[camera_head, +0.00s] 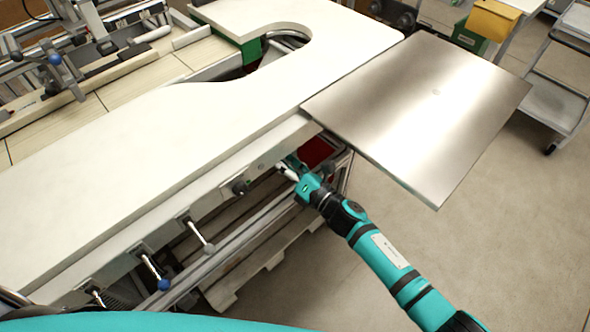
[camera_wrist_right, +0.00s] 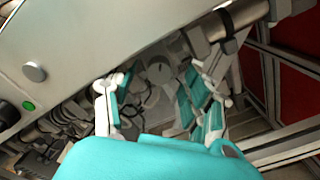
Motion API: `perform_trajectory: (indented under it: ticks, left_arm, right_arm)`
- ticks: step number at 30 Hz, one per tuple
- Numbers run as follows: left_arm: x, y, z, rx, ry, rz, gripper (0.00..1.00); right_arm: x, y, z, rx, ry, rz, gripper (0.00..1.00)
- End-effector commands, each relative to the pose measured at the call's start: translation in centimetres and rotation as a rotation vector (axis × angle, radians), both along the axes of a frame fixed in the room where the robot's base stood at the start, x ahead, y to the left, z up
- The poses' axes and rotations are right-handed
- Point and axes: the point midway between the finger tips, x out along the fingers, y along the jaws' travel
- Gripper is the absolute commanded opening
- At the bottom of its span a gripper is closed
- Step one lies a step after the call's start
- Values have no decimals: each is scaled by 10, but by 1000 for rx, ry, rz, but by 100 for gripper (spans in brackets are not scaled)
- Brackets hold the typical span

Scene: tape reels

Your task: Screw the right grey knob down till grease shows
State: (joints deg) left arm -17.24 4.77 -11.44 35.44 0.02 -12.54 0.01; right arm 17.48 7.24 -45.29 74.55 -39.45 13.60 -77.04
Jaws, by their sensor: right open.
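My right gripper (camera_head: 290,168) reaches under the front edge of the white table (camera_head: 235,95). In the right wrist view its fingers (camera_wrist_right: 155,80) are spread apart and empty. A grey round knob-like part (camera_wrist_right: 159,71) shows between and beyond the fingertips, in the shade under the table; I see no contact. Whether it is the right grey knob is hard to tell. Another round grey knob (camera_wrist_right: 35,72) sits on the pale front panel, left of the fingers. No grease can be made out. My left gripper is not in view.
A green button (camera_wrist_right: 28,106) and a black knob (camera_wrist_right: 8,113) are on the panel. Levers (camera_head: 199,236) stick out along the table front. A metal plate (camera_head: 430,105) extends at the right. Red panels (camera_wrist_right: 295,95) and frame bars stand right of the fingers. Floor (camera_head: 480,240) is clear.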

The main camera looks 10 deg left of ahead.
Motion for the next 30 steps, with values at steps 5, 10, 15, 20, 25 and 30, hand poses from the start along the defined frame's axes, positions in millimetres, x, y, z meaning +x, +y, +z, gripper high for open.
perform_trajectory:
  ticks: [5, 10, 15, 20, 25, 30]
  left_arm:
    - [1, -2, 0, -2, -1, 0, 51]
    - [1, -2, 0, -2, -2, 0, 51]
    - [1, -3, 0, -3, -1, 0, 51]
    - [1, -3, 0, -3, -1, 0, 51]
    - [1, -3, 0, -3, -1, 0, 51]
    - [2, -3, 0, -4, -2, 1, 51]
  right_arm:
    - [-20, -27, -2, -3, 1, -1, 51]
    - [-44, -56, -1, -3, 1, -1, 51]
    - [-61, -78, -1, -2, 2, -1, 51]
    - [-68, -88, 0, -1, 1, 0, 51]
    - [-69, -89, 0, -1, -1, 0, 51]
    - [-69, -89, 0, -1, 0, -1, 51]
